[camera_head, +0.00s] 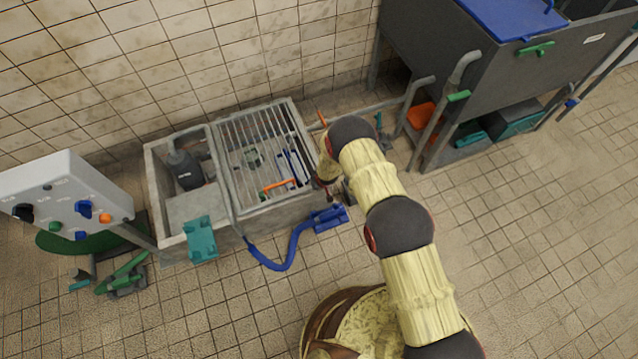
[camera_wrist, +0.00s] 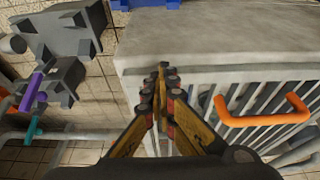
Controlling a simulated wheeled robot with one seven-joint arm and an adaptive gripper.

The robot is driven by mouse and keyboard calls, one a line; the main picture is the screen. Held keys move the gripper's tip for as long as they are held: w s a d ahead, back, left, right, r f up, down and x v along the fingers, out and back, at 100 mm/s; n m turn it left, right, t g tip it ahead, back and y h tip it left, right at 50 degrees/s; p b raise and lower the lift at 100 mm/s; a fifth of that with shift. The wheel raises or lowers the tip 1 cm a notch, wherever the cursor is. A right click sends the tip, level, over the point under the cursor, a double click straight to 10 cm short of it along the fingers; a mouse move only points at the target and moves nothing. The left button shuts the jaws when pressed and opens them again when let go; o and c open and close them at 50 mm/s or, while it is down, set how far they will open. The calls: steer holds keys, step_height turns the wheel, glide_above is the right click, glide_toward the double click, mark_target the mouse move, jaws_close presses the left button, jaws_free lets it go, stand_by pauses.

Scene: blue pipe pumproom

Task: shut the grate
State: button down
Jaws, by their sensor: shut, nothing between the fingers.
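The grate (camera_head: 258,135) is a panel of pale metal bars over the right part of a concrete basin (camera_head: 277,212). Its orange handle (camera_head: 279,184) is at the front side. I cannot tell whether the grate lies fully flat. In the wrist view the handle (camera_wrist: 262,118) and the grate's bars (camera_wrist: 235,95) are right of my gripper (camera_wrist: 163,72). My gripper is shut and empty, its fingertips beside the concrete rim (camera_wrist: 200,60), apart from the handle. In the head view my gripper is mostly hidden by my arm, at the basin's right side.
A blue hose (camera_head: 290,250) lies before the basin. A grey tank (camera_head: 450,75) with pipes stands at right. A control panel (camera_head: 65,195) stands at left. In the wrist view a grey fitting (camera_wrist: 62,40) and a pipe (camera_wrist: 70,133) lie left of my gripper. Floor at front right is clear.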

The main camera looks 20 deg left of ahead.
steer(key=shift+s+f, duration=0.55)
steer(key=shift+r, duration=0.45)
steer(key=s+d+r+p, duration=0.5)
steer(key=s+d+r, duration=0.1)
steer(key=shift+s+r, duration=0.25)
steer(key=shift+s, duration=0.1)
